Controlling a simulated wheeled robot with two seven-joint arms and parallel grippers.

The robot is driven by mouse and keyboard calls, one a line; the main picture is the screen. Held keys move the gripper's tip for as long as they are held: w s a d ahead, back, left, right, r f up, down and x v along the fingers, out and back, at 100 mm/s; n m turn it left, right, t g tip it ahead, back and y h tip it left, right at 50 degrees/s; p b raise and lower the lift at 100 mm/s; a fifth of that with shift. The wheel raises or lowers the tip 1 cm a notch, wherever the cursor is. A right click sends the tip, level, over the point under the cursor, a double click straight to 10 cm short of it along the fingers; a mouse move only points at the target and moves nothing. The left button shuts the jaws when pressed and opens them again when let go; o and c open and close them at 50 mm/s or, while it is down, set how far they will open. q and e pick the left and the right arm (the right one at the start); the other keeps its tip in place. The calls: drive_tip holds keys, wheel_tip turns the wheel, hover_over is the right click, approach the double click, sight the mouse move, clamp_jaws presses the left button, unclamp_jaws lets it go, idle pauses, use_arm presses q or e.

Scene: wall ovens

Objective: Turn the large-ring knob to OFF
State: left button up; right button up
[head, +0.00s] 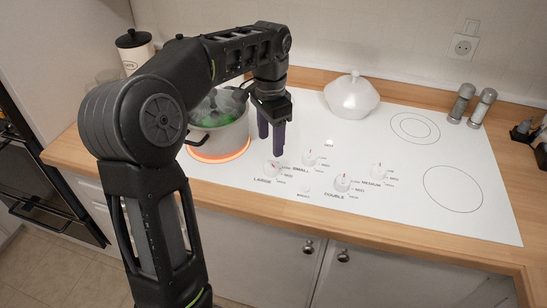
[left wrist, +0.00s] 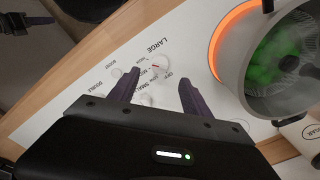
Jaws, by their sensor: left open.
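The white LARGE knob (head: 271,170), with a small red mark, is at the left front of the white cooktop's knob group. It also shows in the left wrist view (left wrist: 161,62), just beyond the space between my fingertips. The large ring (head: 222,157) glows orange under a grey pot (head: 232,138); the glow also shows in the left wrist view (left wrist: 222,42). My left gripper (head: 271,146) is open and empty, its dark purple fingers pointing down above the LARGE knob, seemingly apart from it.
Other knobs, SMALL (head: 310,158), DOUBLE (head: 342,183) and MEDIUM (head: 378,171), sit close to the right. The steaming pot with green contents stands close left of my fingers. A white lidded dish (head: 351,98) and two shakers stand farther back. The right cooktop is clear.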

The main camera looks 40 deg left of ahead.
sight(271, 163)
use_arm(q)
drive_tip(key=shift+w+f, duration=0.1)
drive_tip(key=shift+f, duration=0.4)
wheel_tip(271, 163, down, 7)
drive_tip(key=shift+p, duration=0.4)
clamp_jaws()
